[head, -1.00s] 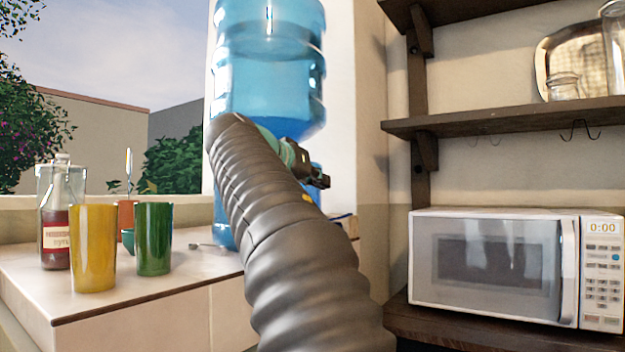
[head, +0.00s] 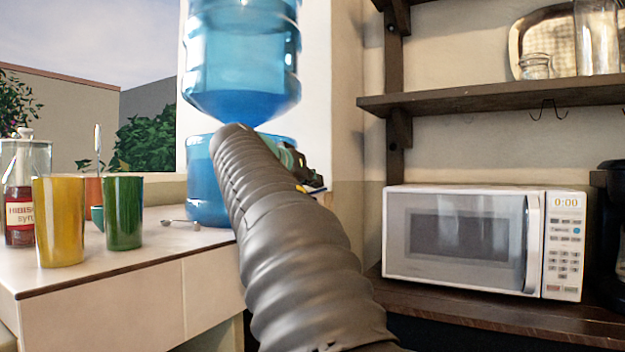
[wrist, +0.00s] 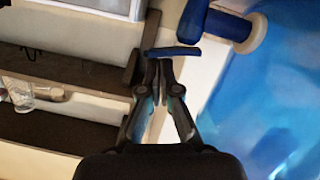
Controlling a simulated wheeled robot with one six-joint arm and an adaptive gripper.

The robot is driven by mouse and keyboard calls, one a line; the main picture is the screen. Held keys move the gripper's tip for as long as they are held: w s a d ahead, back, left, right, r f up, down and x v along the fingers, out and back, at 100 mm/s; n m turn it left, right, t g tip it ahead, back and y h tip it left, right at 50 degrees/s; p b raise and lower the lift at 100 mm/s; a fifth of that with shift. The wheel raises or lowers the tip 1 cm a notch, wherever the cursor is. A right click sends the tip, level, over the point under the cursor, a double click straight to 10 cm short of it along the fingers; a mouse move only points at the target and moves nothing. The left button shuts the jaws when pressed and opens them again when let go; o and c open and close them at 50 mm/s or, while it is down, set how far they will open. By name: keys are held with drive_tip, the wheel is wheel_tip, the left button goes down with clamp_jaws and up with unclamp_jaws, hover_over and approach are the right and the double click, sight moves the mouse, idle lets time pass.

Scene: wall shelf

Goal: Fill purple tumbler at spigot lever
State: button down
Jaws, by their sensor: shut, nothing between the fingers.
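No purple tumbler shows in either view; my arm hides part of the counter. The blue water bottle (head: 240,60) stands above a blue base (head: 205,180) at the counter's right end. In the wrist view, a blue spigot part with a pale round end (wrist: 250,34) sits at the upper right, beside the blue bottle surface. A flat blue bar (wrist: 173,51) lies just past my fingertips; I cannot tell whether they touch it. My gripper (wrist: 165,65) is shut and empty. In the head view my gripper (head: 300,165) is partly hidden behind my arm.
A yellow tumbler (head: 60,222), a green tumbler (head: 123,213) and a syrup bottle (head: 20,205) stand on the left counter (head: 130,260). A spoon (head: 182,223) lies near the blue base. A microwave (head: 460,240) stands at the right, below a wooden shelf (head: 480,97).

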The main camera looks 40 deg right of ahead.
drive_tip(key=shift+s+d+f+m+b, duration=0.1)
drive_tip(key=shift+s+f+m+b, duration=0.1)
drive_tip(key=shift+m+b, duration=0.4)
drive_tip(key=m+b, duration=0.1)
drive_tip(key=b, duration=0.1)
drive_tip(key=f+m+t+b, duration=0.1)
drive_tip(key=b, duration=0.1)
drive_tip(key=shift+s+d+f+y+b, duration=0.15)
drive_tip(key=shift+s+f+y+b, duration=0.05)
drive_tip(key=shift+s+y+b, duration=0.2)
drive_tip(key=shift+r, duration=0.1)
idle(4.2)
drive_tip(key=s+a+r+p, duration=0.3)
drive_tip(key=a+r, duration=0.3)
drive_tip(key=a, duration=0.2)
drive_tip(key=shift+s+a+r, duration=0.2)
drive_tip(key=shift+s+a, duration=0.15)
drive_tip(key=shift+s, duration=0.3)
idle(0.8)
